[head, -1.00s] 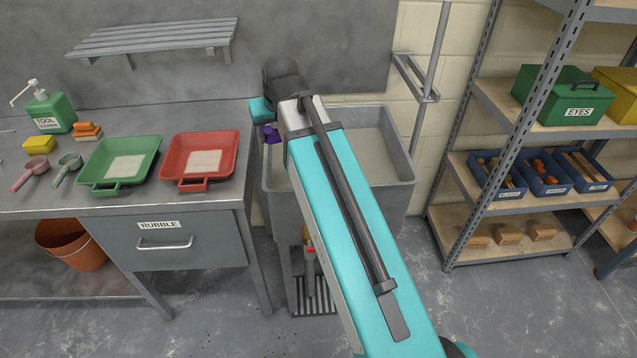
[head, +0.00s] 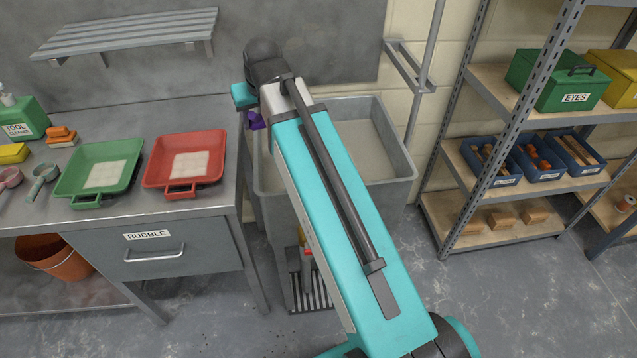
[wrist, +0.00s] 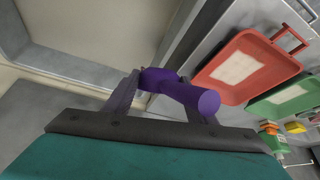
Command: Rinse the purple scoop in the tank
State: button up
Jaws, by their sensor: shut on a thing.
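The purple scoop (wrist: 185,92) is between the fingers of my gripper (wrist: 168,98) in the wrist view, and its thick round handle end points toward the camera. My gripper is shut on it. In the head view only a small purple part of the scoop (head: 257,121) shows beside my arm, near the left rim of the tank. The grey tank (head: 398,165) stands right of the bench, with greyish liquid (head: 355,145) inside. My arm covers part of the tank, and the scoop's far end is hidden.
On the bench are a red tray (head: 187,160), a green tray (head: 98,170), a pink scoop (head: 9,178) and a grey-green scoop (head: 42,180). A shelf rack (head: 500,160) stands at the right. A pipe with a bracket (head: 410,65) is behind the tank.

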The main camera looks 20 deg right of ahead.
aim_at(261, 123)
jog(key=shift+a, duration=0.15)
jog(key=shift+f, duration=0.2)
dwell(0.3)
jog(key=shift+f+b, duration=0.6)
jog(key=shift+f, duration=0.7)
jog(key=shift+r, duration=0.15)
dwell(1.6)
jog(key=shift+r+p, duration=1.75)
jog(key=shift+r, duration=0.15)
jog(key=shift+r, duration=0.55)
